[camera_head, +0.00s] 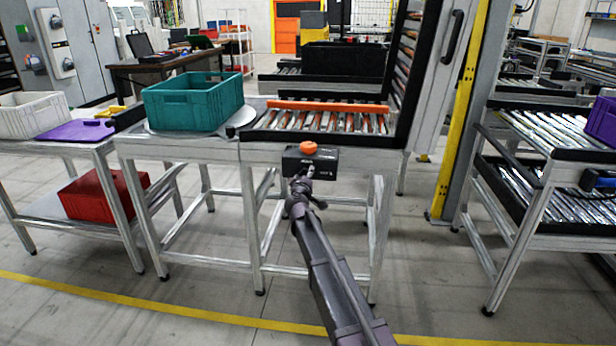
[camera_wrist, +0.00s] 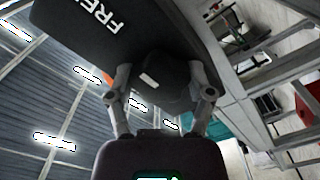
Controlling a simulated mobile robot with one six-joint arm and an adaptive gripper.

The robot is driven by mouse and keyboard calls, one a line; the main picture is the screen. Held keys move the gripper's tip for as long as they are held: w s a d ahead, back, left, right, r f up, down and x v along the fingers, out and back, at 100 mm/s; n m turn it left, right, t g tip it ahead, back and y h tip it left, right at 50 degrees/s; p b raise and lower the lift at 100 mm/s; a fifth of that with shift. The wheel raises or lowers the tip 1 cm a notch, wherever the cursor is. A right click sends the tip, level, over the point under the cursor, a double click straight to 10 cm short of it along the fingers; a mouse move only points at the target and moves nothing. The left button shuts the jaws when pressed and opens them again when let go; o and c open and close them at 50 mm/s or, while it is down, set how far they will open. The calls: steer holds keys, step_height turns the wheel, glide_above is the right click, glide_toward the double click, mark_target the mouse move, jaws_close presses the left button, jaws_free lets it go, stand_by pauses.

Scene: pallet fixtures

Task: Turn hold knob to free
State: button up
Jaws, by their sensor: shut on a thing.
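A black control box (camera_head: 330,165) is fixed to the front of the roller table, with an orange button (camera_head: 309,147) on top. In the wrist view, a black knob (camera_wrist: 172,88) with a white mark stands out from the box face (camera_wrist: 75,22). White lettering on that face begins "FRE"; the rest is hidden. My gripper (camera_head: 302,184) reaches the front of the box from below. In the wrist view its two fingers (camera_wrist: 161,78) are closed on opposite sides of the knob. The white mark is visible between the fingers and lies on the side toward the lettering.
A teal crate (camera_head: 195,102) stands on a round plate left of the rollers. A red crate (camera_head: 103,193) sits on the lower shelf at left. A roller rack (camera_head: 545,190) and a yellow post (camera_head: 458,125) stand at right. Open floor lies in front.

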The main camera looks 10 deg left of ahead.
steer(key=shift+w, duration=0.1)
stand_by(0.4)
steer(key=o, duration=1.1)
steer(key=shift+s, duration=0.25)
steer(key=s, duration=1.1)
steer(key=shift+s+a, duration=0.25)
steer(key=shift+s, duration=0.1)
